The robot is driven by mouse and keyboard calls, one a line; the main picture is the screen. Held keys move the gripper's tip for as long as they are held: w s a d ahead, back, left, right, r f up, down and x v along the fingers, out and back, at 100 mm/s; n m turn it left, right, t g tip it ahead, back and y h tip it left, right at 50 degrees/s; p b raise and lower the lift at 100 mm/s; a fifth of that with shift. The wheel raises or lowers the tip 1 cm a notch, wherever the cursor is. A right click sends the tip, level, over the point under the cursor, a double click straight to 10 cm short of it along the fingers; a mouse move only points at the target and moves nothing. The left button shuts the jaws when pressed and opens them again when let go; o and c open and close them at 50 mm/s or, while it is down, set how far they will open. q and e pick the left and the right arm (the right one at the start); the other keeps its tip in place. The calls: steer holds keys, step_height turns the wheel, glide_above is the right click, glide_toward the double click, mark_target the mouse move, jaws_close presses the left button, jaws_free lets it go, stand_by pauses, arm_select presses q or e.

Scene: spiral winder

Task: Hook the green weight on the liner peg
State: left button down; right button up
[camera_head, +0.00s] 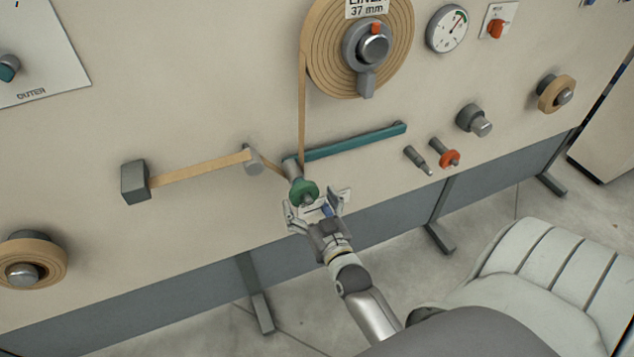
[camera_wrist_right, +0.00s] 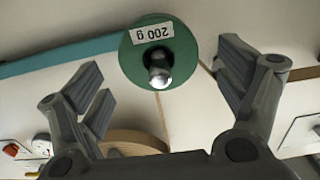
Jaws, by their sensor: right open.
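The green weight (camera_head: 304,193) is a round disc at the lower left end of the teal arm, below the paper strip. In the right wrist view the green weight (camera_wrist_right: 158,50) shows an upside-down "200 g" label, and a shiny peg tip (camera_wrist_right: 159,76) sticks out through its middle. My right gripper (camera_head: 316,203) is open just in front of the weight. Its fingers (camera_wrist_right: 162,80) are spread to either side, apart from the disc, and hold nothing. My left gripper is not in view.
The teal arm (camera_head: 355,142) runs up to the right across the panel. A bare dark peg (camera_head: 418,161) and a peg with an orange-red disc (camera_head: 449,158) stand right of it. The liner roll (camera_head: 325,62) is above.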

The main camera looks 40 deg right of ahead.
mark_target(304, 193)
steer(key=x, duration=0.3)
steer(key=shift+w, duration=0.1)
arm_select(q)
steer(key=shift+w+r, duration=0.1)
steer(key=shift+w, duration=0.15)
arm_select(e)
steer(key=shift+w+d, duration=0.1)
steer(key=shift+w, duration=0.2)
steer(key=shift+c, duration=0.5)
steer(key=c, duration=1.8)
steer(key=shift+o, duration=0.2)
steer(key=shift+s, duration=0.1)
